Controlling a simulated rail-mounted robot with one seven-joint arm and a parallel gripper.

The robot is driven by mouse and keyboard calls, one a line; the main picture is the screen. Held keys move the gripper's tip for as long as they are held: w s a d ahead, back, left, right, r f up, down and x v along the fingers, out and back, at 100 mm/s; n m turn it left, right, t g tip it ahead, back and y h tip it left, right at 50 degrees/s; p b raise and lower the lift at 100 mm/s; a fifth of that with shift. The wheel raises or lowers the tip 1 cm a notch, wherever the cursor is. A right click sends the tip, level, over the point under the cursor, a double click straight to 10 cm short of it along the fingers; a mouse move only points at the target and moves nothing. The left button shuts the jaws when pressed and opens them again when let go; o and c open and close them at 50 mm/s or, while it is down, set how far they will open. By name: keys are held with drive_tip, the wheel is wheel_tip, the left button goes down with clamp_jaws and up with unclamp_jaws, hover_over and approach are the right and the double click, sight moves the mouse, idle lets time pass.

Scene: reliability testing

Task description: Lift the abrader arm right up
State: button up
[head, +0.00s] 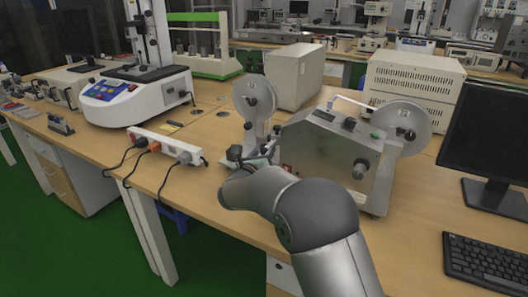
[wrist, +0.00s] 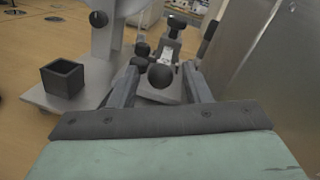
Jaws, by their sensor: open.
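The abrader is a grey metal box (head: 325,150) with a reel on each side, standing on the wooden bench in the head view. In the wrist view, a black ball knob (wrist: 160,76) appears between the fingertips, in front of what looks like the abrader arm (wrist: 167,55), a small assembly with dark knobs and a pale metal part. My gripper (wrist: 160,70) is open, with a finger on each side of the ball knob in the picture. I cannot tell whether it touches the knob. In the head view my gripper (head: 240,157) is partly hidden by my arm, left of the box.
A black open square cup (wrist: 62,78) sits on the metal base plate left of my fingers. The box's metal side wall (wrist: 245,55) rises close on the right. A power strip (head: 165,145) with cables lies left on the bench; a monitor (head: 490,135) stands right.

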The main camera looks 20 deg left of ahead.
drive_tip(key=shift+w, duration=0.9)
